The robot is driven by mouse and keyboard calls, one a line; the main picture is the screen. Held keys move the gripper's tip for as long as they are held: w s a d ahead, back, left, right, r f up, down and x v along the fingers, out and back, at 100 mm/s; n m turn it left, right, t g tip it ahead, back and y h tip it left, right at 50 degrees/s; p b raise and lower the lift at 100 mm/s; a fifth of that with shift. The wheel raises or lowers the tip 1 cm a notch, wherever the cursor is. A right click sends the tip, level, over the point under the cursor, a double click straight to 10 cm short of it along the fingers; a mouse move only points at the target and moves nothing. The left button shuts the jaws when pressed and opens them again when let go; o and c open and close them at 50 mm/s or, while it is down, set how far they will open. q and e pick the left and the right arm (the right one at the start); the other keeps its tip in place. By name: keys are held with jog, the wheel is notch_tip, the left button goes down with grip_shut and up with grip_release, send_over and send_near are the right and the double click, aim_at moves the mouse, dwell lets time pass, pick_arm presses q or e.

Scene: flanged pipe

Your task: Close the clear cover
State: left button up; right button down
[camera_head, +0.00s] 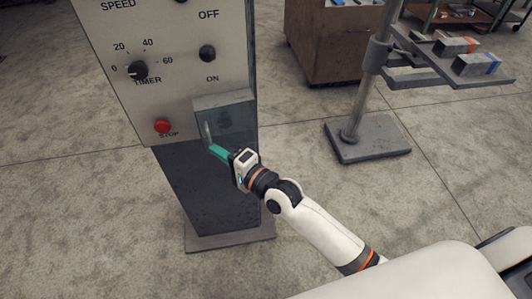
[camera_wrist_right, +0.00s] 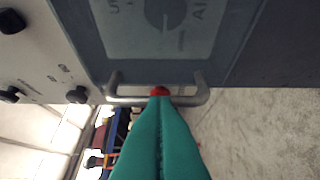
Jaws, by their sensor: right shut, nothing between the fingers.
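The clear cover (camera_head: 235,124) is a bluish see-through piece at the lower right of the control cabinet's face. In the right wrist view the cover (camera_wrist_right: 225,45) fills the top, with a dial (camera_wrist_right: 165,12) showing through or behind it. A grey metal bar handle (camera_wrist_right: 130,100) runs along its near edge. My right gripper (camera_head: 212,149) has its teal fingers shut and empty, pointing at the cover. In the wrist view its fingertips (camera_wrist_right: 160,98) are at the middle of the handle; I cannot tell whether they touch. A small red spot shows at the tips. My left gripper is not in view.
The cabinet face carries a red stop button (camera_head: 162,126), a timer knob (camera_head: 138,70) and a switch knob (camera_head: 207,53). A metal stand (camera_head: 368,139) with a shelf of blocks stands at the right. A brown cabinet (camera_head: 322,45) is behind. The floor between is clear.

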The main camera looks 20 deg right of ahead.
jog(key=shift+x, duration=0.85)
jog(key=shift+a, duration=0.15)
jog(key=shift+s, duration=0.1)
